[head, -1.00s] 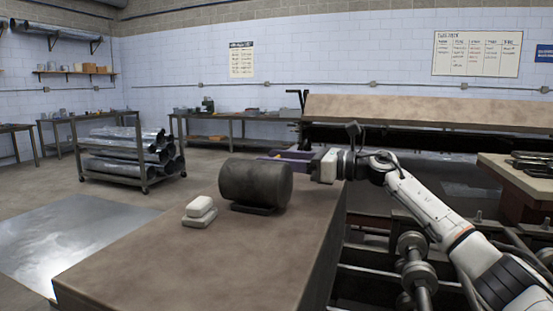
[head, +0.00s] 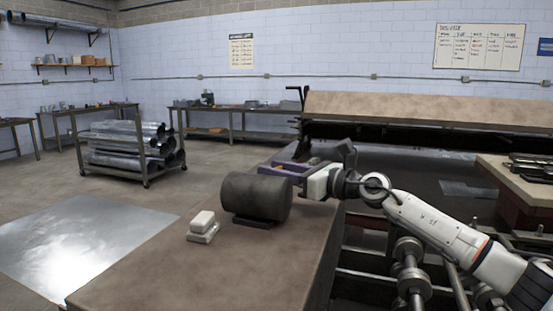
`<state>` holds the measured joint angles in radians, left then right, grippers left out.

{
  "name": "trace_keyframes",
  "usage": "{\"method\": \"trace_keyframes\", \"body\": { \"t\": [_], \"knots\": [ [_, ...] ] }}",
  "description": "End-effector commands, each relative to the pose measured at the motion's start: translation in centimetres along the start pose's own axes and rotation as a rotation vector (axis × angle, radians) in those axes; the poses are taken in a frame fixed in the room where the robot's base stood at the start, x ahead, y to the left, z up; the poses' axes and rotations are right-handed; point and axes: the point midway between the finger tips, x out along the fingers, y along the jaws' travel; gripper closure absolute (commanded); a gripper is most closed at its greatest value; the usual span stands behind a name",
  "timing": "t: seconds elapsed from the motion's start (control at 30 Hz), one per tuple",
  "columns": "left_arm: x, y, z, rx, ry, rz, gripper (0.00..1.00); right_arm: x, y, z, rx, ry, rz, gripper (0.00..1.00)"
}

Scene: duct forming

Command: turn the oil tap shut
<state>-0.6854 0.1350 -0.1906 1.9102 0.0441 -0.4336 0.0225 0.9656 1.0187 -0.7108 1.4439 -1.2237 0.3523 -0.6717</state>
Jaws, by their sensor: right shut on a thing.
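A dark cylindrical drum (head: 257,196) lies on its side on a low stand on the brown bench (head: 225,265). My right gripper (head: 280,168), with purple fingers, reaches in from the right at the drum's far upper right side. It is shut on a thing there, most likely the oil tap. The tap and the fingertips' contact are hidden by the drum and the gripper, so I cannot tell the tap's position. My left gripper is not in view.
The bench's front left is clear. Machinery with round weights (head: 411,270) lies right of the bench, below my right arm. A long brown-topped machine (head: 430,108) stands behind. A cart of ducts (head: 130,150) is at left.

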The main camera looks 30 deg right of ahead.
Motion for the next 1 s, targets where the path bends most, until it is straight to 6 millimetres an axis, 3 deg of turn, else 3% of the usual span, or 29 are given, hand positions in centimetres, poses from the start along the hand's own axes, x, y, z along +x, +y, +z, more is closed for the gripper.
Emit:
{"method": "trace_keyframes", "body": {
  "t": [0.3,0.33,0.43,0.77,1.0],
  "knots": [
    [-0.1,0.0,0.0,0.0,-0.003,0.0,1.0,0.0,0.0,0.0,0.0,-0.004,-0.006,0.88],
    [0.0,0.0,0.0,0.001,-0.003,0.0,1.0,0.0,0.0,0.0,0.0,-0.004,-0.006,0.64],
    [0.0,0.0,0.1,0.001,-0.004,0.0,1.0,0.0,0.0,0.0,0.0,-0.003,-0.006,0.47],
    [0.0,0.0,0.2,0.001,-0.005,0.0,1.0,-0.2,0.0,0.0,-0.001,-0.003,-0.005,0.47],
    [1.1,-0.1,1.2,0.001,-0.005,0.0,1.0,-3.6,-0.1,-0.6,-0.004,0.0,-0.008,0.47]
  ]
}}
